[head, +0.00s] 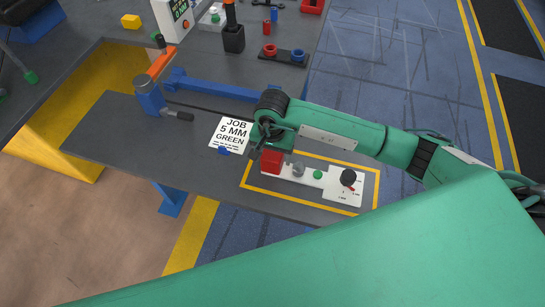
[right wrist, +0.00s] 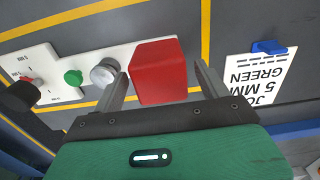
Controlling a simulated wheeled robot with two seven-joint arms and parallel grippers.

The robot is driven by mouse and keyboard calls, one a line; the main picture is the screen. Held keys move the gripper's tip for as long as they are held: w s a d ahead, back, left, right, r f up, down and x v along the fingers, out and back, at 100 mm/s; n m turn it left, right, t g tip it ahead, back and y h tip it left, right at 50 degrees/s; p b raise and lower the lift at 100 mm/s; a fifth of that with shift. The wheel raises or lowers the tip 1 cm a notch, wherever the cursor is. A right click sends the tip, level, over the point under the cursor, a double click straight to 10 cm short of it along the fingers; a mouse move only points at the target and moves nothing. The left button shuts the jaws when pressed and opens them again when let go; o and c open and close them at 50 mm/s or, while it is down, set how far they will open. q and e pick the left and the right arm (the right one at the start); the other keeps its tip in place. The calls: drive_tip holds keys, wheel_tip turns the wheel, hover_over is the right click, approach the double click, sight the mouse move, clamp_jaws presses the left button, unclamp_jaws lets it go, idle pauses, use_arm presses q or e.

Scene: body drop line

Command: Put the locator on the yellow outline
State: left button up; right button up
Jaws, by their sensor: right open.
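The locator (head: 327,182) is a white plate with a red block (head: 271,161), a grey round pin, a green button and a black knob with a red pointer. It lies on the dark bench top inside the yellow outline (head: 298,202), as far as I can see. My right gripper (head: 258,150) is open at the red block end. In the right wrist view its two fingers (right wrist: 160,70) stand on either side of the red block (right wrist: 158,85), with visible gaps; whether they touch it is hard to tell. My left gripper is not in view.
A card reading "JOB 5 MM GREEN" (head: 232,132) lies left of the outline, with a blue clip. A blue clamp with a black handle (head: 151,98) stands further left. A blue bar (head: 215,88) runs behind. The bench's front edge is close to the outline.

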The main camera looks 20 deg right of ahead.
wheel_tip(320, 180, up, 10)
drive_tip(key=b, duration=0.2)
drive_tip(key=shift+r+b, duration=0.15)
drive_tip(key=shift+b, duration=0.15)
